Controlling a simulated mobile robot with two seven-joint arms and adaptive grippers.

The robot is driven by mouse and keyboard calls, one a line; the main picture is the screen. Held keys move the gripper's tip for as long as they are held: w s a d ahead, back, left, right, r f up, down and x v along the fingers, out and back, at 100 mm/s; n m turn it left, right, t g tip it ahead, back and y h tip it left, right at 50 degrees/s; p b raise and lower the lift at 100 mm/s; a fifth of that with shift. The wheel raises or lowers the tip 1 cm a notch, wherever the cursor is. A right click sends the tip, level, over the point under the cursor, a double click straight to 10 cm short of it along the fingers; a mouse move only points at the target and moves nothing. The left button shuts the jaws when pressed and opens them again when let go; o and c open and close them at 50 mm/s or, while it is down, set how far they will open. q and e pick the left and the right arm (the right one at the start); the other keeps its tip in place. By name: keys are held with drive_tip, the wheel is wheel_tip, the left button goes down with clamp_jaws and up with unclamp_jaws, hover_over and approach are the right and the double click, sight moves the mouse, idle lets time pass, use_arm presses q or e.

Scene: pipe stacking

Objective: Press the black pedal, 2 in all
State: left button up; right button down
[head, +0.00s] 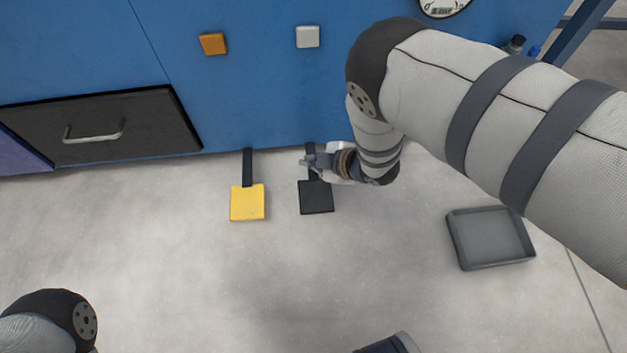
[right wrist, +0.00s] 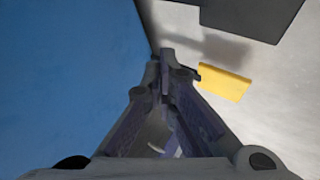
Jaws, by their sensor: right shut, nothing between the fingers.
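The black pedal (head: 316,198) has a square plate on the floor at the foot of the blue wall, its dark stem running back to the wall. My right gripper (head: 306,162) is shut and empty, pointing left over the stem, just behind the plate and partly covering the stem. I cannot tell whether it touches. In the right wrist view the shut fingers (right wrist: 164,58) are in the middle, with a dark plate, seemingly the black pedal (right wrist: 250,14), at the top right edge. My left gripper is not in view; only part of my left arm shows.
A yellow pedal (head: 247,203) lies left of the black one, also in the right wrist view (right wrist: 224,82). An orange button (head: 213,44) and a white button (head: 307,37) are on the wall. A drawer (head: 95,128) is at left, a grey tray (head: 490,238) at right. Front floor is mostly clear.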

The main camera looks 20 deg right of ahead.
sight(312, 183)
wheel_tip(312, 183, down, 7)
drive_tip(key=b, duration=0.5)
drive_tip(key=shift+r, duration=0.1)
idle(1.0)
drive_tip(key=shift+f, duration=0.45)
drive_tip(key=shift+f, duration=1.75)
idle(1.2)
drive_tip(key=shift+s+r, duration=0.1)
wheel_tip(312, 183, up, 3)
drive_tip(key=p, duration=0.3)
drive_tip(key=shift+r+p, duration=0.1)
drive_tip(key=shift+p, duration=0.2)
drive_tip(key=shift+r+p, duration=0.4)
drive_tip(key=shift+r, duration=0.05)
